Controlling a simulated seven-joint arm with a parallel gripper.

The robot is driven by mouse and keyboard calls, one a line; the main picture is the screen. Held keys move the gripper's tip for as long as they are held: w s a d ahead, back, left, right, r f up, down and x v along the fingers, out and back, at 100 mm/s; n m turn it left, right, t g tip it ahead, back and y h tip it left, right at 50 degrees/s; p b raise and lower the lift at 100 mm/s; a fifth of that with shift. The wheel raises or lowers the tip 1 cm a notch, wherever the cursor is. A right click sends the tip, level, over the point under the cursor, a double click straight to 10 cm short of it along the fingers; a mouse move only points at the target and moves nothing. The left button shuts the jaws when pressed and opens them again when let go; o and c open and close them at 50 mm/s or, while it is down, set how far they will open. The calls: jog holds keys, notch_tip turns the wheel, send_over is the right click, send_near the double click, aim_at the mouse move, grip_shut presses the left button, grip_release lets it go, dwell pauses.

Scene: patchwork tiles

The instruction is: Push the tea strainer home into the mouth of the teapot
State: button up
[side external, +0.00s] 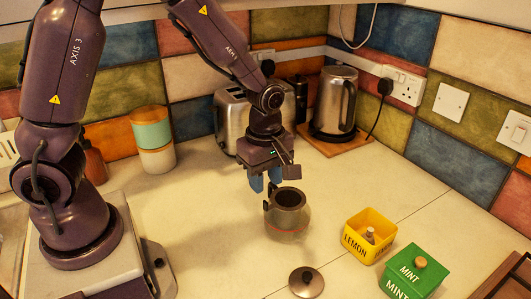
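The glass teapot (288,226) stands on the pale worktop near the middle, with a dark handle on its left side. A dark grey ring, the tea strainer (290,197), is at its mouth and seems to stand a little above the glass. How deep it sits is hard to tell. My gripper (265,181) is above and just left of the teapot, pointing down. Its two blue fingertips are a little apart, with nothing seen between them. They appear clear of the strainer. The round teapot lid (306,281) lies on the worktop in front.
A yellow LEMON box (369,243) and a green MINT box (414,271) stand to the right. A toaster (231,119) and a kettle (334,103) on a wooden board stand behind. A canister (154,139) is at left. Worktop left of the teapot is clear.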

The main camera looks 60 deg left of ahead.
notch_tip(320, 180, up, 7)
dwell(0.3)
jog(key=s+a+r+m+t, duration=0.1)
jog(key=s+r+m+t, duration=0.4)
jog(key=s+r+m, duration=0.7)
jog(key=s+m, duration=0.1)
jog(key=m, duration=0.6)
jog(key=shift+s+a+t, duration=0.25)
jog(key=shift+s+t, duration=0.05)
jog(key=shift+s, duration=0.05)
